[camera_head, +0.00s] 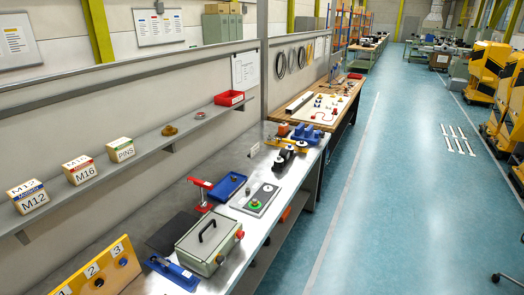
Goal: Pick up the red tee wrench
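Neither of my grippers is in the head view.
Near the red piece are a blue tray (231,186), a plate with a green knob (256,202), a green-grey box (208,243) with a black handle, and a yellow numbered panel (97,272). A shelf (110,163) runs behind. Blue floor (400,200) is open at right.

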